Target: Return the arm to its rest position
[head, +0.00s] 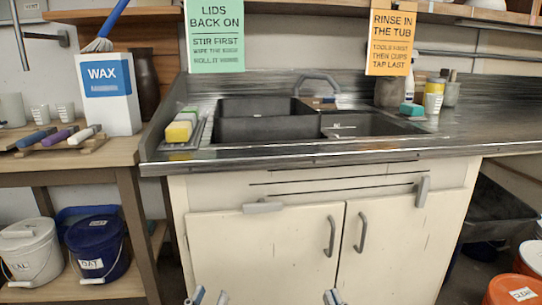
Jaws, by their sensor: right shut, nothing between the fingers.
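My left gripper (209,297) shows only as fingertips at the bottom edge, in front of the left cabinet door. Its tips are apart with nothing visible between them.
A metal counter with a dark double sink (265,129) stands ahead above a white cabinet (262,245). A wooden bench (85,158) at left holds a wax box (112,110); a white bucket (28,255) and a blue bucket (97,245) stand below. Orange buckets (505,290) are at lower right.

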